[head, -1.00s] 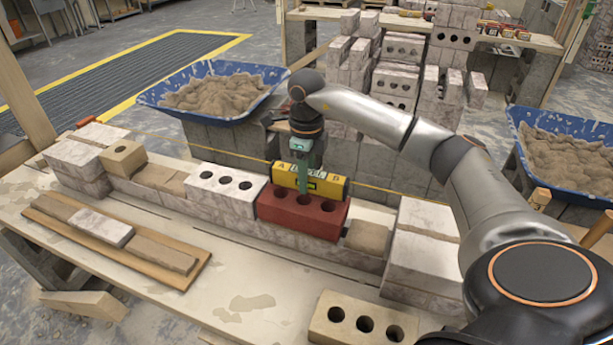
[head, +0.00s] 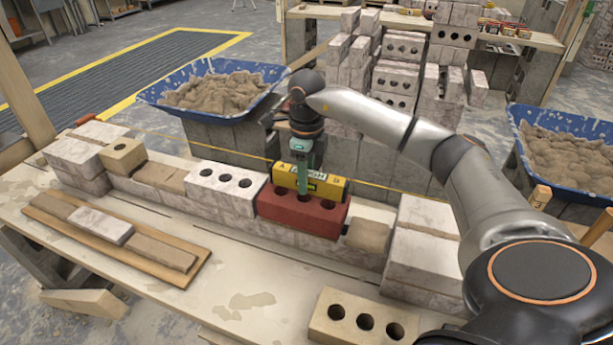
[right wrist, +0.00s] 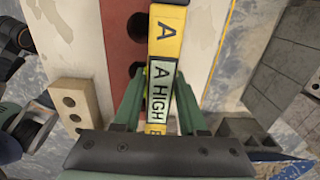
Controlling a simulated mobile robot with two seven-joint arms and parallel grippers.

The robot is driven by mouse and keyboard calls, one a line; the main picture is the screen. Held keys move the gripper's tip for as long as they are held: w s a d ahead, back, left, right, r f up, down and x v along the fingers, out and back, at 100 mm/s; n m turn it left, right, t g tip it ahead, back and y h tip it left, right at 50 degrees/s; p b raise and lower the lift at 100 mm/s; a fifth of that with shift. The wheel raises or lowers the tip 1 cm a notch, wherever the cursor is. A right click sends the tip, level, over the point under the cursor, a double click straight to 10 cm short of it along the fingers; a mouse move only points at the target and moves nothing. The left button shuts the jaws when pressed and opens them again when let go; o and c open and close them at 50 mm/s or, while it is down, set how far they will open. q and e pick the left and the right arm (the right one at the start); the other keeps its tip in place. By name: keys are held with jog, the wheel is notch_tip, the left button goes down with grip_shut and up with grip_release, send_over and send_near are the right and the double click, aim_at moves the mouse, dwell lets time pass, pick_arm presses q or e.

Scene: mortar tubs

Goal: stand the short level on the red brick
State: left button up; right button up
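The short level (head: 335,188) is a yellow bar marked A and B at its ends, lying lengthwise along the red brick (head: 325,222). Its label reads "A HIGH" in the right wrist view (right wrist: 160,92). It lies over the back part of the brick's top, with the brick's holes partly showing in front. Whether it touches the brick all along cannot be told. My right gripper (head: 304,184) comes down from above with its green fingers on both sides of the level, closed on it near the middle. My left gripper is not in view.
The red brick sits in a low block wall, between a white holed brick (head: 226,186) and a small tan block (head: 368,235). A yellow string line (head: 376,188) runs just behind. A tan holed brick (head: 356,318) lies at the front. Blue mortar tubs (head: 212,90) stand behind.

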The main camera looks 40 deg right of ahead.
jog(key=o, duration=0.4)
notch_tip(320, 180, up, 13)
jog(key=p, duration=0.2)
jog(key=shift+f, duration=0.2)
jog(key=shift+s, duration=0.1)
